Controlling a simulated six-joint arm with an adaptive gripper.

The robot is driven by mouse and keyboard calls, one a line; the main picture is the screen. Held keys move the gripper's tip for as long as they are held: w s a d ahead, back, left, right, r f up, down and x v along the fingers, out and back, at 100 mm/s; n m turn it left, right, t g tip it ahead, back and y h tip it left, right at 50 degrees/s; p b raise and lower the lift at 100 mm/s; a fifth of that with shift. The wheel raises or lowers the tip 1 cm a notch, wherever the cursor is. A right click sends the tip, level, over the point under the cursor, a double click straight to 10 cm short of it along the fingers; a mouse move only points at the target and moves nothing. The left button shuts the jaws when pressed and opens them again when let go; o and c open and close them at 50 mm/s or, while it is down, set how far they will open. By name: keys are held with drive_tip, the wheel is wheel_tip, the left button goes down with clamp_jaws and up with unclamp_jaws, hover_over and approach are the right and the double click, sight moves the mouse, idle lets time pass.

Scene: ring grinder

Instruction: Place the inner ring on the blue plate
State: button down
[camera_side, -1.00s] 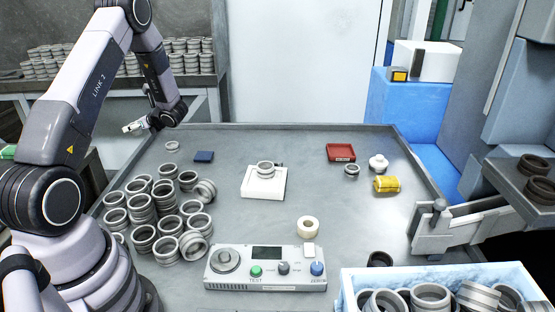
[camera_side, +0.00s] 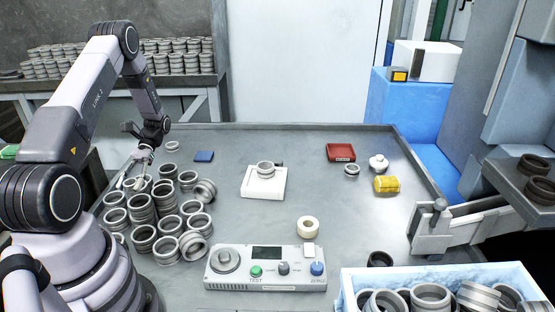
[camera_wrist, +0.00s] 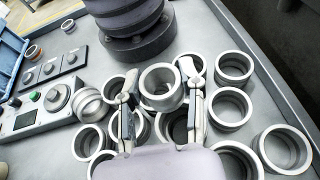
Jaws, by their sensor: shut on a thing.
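My gripper (camera_wrist: 160,82) is pointed down at the pile of grey metal rings, with its two fingers on either side of one ring (camera_wrist: 162,92) and shut on it. In the side view my gripper (camera_side: 132,178) is at the back left of the pile, where the held ring is hard to separate from its neighbours. Other rings stand close around it, several stacked. I cannot tell whether the held ring is clear of the ring below. The small dark blue plate (camera_side: 204,156) lies flat and empty behind and to the right of the pile.
A single ring (camera_side: 172,146) lies left of the blue plate. A white block (camera_side: 263,188) carrying a ring, a red tray (camera_side: 341,152), a yellow block (camera_side: 387,184) and a control panel (camera_side: 265,270) are to the right. The table between pile and white block is clear.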

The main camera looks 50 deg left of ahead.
drive_tip(key=w+d+n+t+h, duration=0.1)
drive_tip(key=w+n+t, duration=0.1)
drive_tip(key=n+t, duration=0.1)
drive_tip(key=w+d+n+t+h, duration=0.1)
drive_tip(key=w+n+t+h, duration=0.1)
drive_tip(key=w+d+n+t+h, duration=0.1)
drive_tip(key=w+n+t+h, duration=0.1)
drive_tip(key=w+n+t, duration=0.1)
drive_tip(key=shift+w+d+r+n+t, duration=0.1)
drive_tip(key=shift+d+r+n+t, duration=0.2)
drive_tip(key=shift+d, duration=0.1)
drive_tip(key=w+a+r+n+t+y, duration=0.2)
drive_tip(key=w+a+n+t+y, duration=0.1)
drive_tip(key=w+n+t, duration=0.3)
drive_tip(key=w+a+r+n+t+y, duration=0.2)
drive_tip(key=w+a+n+t, duration=0.2)
drive_tip(key=w+n+t, duration=0.25)
drive_tip(key=n+t+y, duration=0.3)
drive_tip(key=n+y, duration=0.2)
drive_tip(key=y, duration=0.1)
hover_over(204, 155)
drive_tip(key=f, duration=1.2)
drive_tip(key=shift+s+d, duration=0.35)
drive_tip(key=shift+s, duration=0.05)
drive_tip(key=shift+w+a+f, duration=0.35)
drive_tip(key=shift+w+f, duration=0.05)
drive_tip(key=shift+f, duration=1.7)
